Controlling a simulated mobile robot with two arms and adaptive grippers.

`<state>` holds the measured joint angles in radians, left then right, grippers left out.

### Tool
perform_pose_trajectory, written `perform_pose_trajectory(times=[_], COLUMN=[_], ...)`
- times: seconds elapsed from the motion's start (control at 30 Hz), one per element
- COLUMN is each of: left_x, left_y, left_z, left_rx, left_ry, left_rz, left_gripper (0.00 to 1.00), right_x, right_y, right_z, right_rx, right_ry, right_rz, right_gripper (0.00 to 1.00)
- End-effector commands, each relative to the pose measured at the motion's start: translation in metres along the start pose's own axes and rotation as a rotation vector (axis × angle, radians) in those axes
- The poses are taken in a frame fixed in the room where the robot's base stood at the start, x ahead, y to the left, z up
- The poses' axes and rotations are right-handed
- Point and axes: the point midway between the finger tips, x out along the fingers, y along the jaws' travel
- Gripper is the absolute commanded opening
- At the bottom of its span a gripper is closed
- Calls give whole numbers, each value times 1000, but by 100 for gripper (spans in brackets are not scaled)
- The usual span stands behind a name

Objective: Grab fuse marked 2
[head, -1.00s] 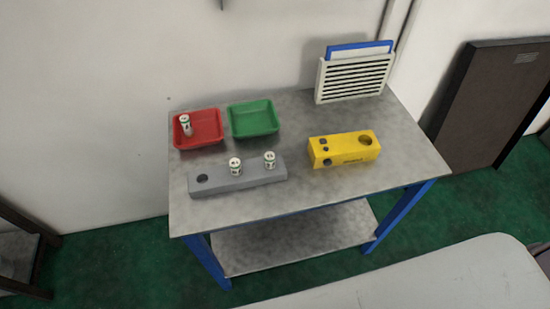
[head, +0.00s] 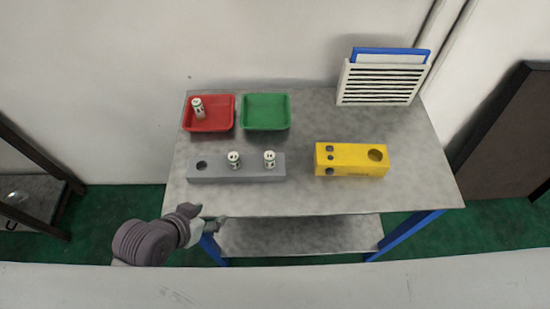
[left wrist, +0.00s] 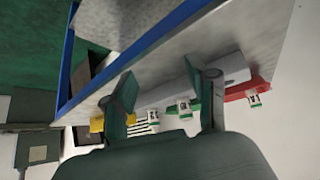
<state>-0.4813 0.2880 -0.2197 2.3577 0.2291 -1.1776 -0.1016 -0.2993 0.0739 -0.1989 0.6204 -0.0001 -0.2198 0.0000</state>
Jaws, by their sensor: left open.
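Three white fuses with dark markings show in the head view. One fuse (head: 234,160) and another fuse (head: 269,159) stand upright in the grey block (head: 210,173), whose left hole is empty. A third fuse (head: 198,108) stands tilted in the red tray (head: 222,118). My left gripper (head: 204,217) is open and empty at the table's front left edge, apart from the block. In the left wrist view its spread fingers (left wrist: 160,72) show in front of the grey block (left wrist: 236,68) and the fuses (left wrist: 184,109). My right gripper is not in view.
A green tray (head: 266,112) is beside the red one. A yellow block (head: 345,160) with holes stands on the right of the table (head: 300,203). A slatted white holder (head: 380,84) stands at the back right. The front strip of the tabletop is clear.

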Motion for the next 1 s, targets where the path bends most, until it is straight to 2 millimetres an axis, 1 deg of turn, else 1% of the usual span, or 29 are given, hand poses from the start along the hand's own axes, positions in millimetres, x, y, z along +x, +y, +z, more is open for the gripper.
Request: perform_pose_trajectory(times=[0.03,0.13,0.3,0.4,0.57,0.67,0.9,1.0], left_x=[3,7,5,1,-1,9,49,61], left_y=[3,13,26,30,31,35,48,52], left_z=[-11,-34,-70,-85,-98,-106,-128,-134], left_rx=[38,101,182,205,209,206,206,207], left_ry=[50,165,359,451,524,532,530,529], left_rz=[26,88,182,220,243,244,244,244], left_gripper=[58,58,58,58,58,58,58,58], right_x=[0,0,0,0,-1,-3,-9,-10], right_y=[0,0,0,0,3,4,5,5], right_z=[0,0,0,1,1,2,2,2], right_rx=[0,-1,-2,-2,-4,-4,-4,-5], right_ry=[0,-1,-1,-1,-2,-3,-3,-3], right_rz=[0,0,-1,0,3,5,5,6], right_gripper=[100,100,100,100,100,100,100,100])
